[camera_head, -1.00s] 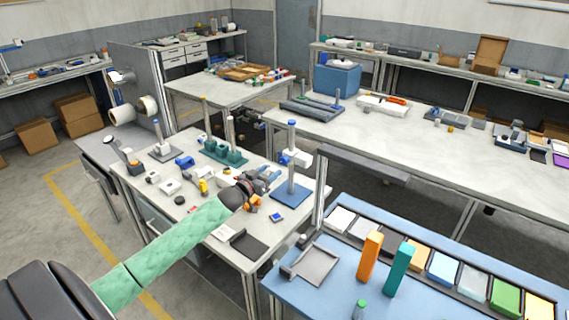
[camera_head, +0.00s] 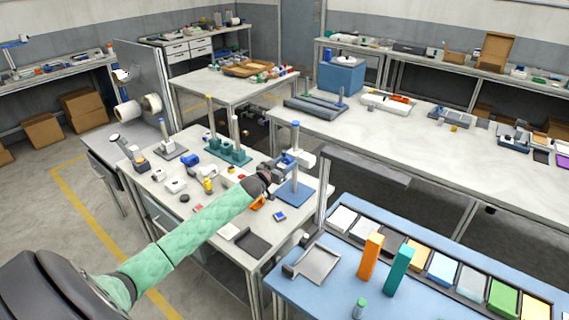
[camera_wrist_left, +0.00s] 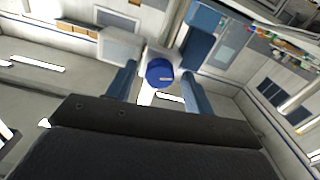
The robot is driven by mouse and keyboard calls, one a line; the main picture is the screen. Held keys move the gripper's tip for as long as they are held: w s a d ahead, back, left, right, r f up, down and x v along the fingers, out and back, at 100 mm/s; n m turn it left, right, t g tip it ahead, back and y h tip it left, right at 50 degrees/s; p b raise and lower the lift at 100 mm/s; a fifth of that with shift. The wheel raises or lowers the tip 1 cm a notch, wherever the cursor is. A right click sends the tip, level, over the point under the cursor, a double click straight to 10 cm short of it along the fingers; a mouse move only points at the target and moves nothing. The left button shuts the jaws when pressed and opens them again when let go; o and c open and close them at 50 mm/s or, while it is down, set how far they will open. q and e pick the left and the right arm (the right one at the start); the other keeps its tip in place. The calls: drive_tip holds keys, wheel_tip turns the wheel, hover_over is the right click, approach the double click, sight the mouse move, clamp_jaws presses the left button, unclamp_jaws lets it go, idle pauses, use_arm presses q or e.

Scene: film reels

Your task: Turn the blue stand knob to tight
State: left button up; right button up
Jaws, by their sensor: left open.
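The blue stand (camera_head: 294,194) has a square blue base and an upright grey post with a blue top, on the near left workbench. Its blue knob (camera_wrist_left: 159,72) shows as a round blue disc with a small pale mark in the left wrist view. My left gripper (camera_head: 281,168) is beside the post at clamp height. In the left wrist view its two blue fingers (camera_wrist_left: 160,84) are open, one on each side of the knob. I cannot tell whether they touch it. A white block (camera_head: 304,158) sits on the post's right side. The right gripper is not in view.
A teal stand (camera_head: 228,152) and a grey stand (camera_head: 170,150) rise behind on the same workbench (camera_head: 228,274). Small parts lie left of my arm. A dark tray (camera_head: 252,243) lies near the front edge.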

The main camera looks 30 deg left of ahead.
use_arm(q)
drive_tip(key=c, duration=1)
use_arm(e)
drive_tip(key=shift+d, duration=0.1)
